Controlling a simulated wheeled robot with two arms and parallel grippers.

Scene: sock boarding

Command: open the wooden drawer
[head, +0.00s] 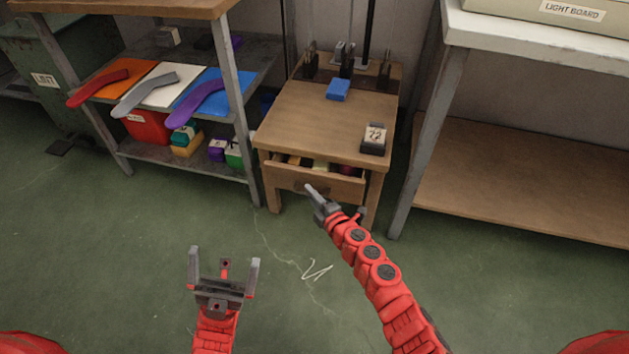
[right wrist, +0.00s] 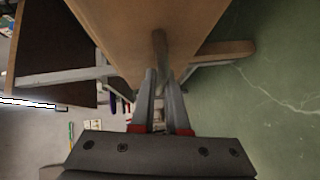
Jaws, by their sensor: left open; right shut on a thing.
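The wooden drawer (head: 283,177) sits in the small wooden table (head: 300,115) and stands partly open, with several small items showing inside behind its front panel. My right gripper (head: 311,190) is at the middle of the drawer front. In the right wrist view its two fingers (right wrist: 162,80) are shut on the drawer handle (right wrist: 160,46), a short bar on the wooden front (right wrist: 120,30). In the head view the fingers mostly cover the handle. My left gripper (head: 224,257) is open and empty above the green floor, away from the drawer.
A metal shelf (head: 232,80) with coloured sock-shaped pieces stands left. A white-topped bench (head: 520,36) stands right.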

